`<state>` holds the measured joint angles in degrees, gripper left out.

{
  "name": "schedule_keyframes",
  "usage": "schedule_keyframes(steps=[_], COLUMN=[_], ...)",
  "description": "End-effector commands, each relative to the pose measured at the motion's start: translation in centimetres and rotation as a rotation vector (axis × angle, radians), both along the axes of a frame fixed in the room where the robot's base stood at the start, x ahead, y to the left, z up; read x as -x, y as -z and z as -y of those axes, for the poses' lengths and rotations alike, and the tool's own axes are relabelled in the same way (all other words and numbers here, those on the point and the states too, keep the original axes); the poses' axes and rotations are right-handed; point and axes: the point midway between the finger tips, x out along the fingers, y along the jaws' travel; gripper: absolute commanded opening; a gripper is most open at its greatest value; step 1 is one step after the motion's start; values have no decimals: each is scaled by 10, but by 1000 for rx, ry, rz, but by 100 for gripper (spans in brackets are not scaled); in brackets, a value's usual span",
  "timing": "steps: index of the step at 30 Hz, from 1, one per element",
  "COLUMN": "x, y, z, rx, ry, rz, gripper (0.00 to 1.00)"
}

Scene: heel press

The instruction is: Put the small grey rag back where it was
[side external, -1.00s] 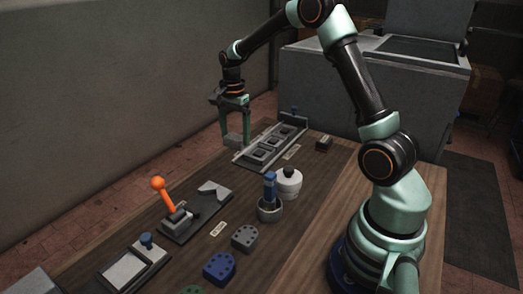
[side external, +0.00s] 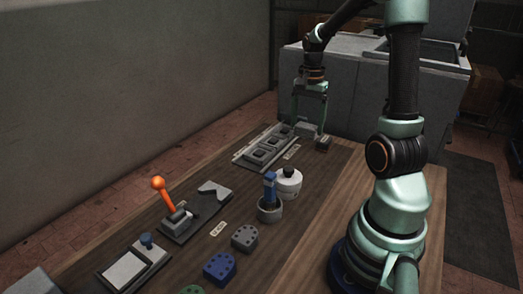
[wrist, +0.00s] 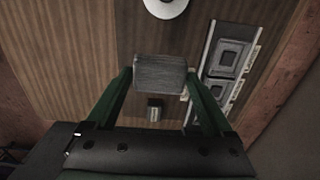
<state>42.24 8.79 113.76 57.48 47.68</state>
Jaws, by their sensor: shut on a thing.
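The small grey rag (side external: 306,130) looks like a flat, boxy grey pad. My gripper (side external: 308,127) is shut on it, above the far end of the bench, past the end of the long grey fixture. In the wrist view the rag (wrist: 160,74) sits between the two green fingertips of my gripper (wrist: 159,72). It hides the bench directly beneath it. How high it is held is hard to tell.
A small dark block (side external: 323,144) stands close to my right fingertip. The grey fixture (side external: 246,161) with square pockets lies to the left. A white round jar (side external: 290,180) and a blue-handled tool in a cup (side external: 269,208) stand nearer. Bare wood lies around the dark block.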

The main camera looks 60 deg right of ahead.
Motion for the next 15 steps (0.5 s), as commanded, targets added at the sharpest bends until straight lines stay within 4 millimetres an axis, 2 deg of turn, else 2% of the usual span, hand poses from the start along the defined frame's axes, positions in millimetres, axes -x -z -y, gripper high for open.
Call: schedule_keyframes(steps=[1,9,15], x=[1,0,-1], y=[14,77,101], z=[-1,-1,0], rx=[-5,-4,0], ry=[0,0,0], rz=[-5,-4,0], gripper=[42,42,42])
